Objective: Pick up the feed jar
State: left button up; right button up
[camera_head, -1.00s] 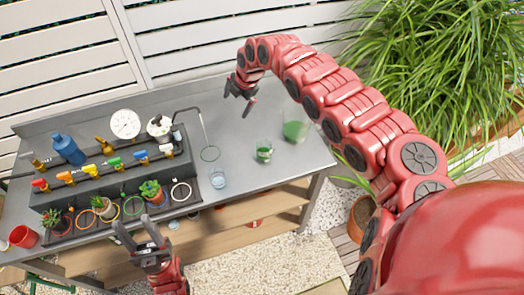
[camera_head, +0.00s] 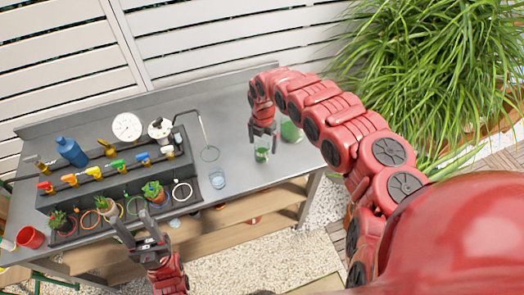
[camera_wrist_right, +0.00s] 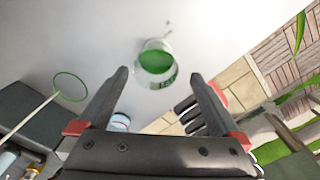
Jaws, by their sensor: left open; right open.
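The feed jar (camera_head: 262,155) is a small clear glass jar with green contents, upright on the grey bench right of the middle. It also shows in the right wrist view (camera_wrist_right: 157,64), with green lettering on its side that is hard to read. In the right wrist view the jar appears between and beyond the two fingertips (camera_wrist_right: 158,76), not gripped. My left gripper (camera_head: 132,217) is open and empty at the bench's front edge, near the potted plants.
A dark rack with coloured taps (camera_head: 117,165) fills the left bench.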

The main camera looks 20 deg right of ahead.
aim_at(262, 150)
jog(key=shift+w+a+f+p, duration=0.1)
jog(key=shift+f+p, duration=0.1)
jog(key=shift+f, duration=0.2)
jog(key=shift+w+a+f+p, duration=0.1)
jog(key=shift+f+p, duration=0.05)
jog(key=shift+f, duration=0.2)
notch_tip(262, 150, down, 4)
jog(key=shift+w+r, duration=0.15)
jog(key=shift+r, duration=0.1)
jog(key=shift+d+f, duration=0.1)
jog(key=shift+f, duration=0.35)
jog(key=shift+c, duration=0.2)
jog(key=c, duration=1.5)
jog(key=shift+r, duration=0.25)
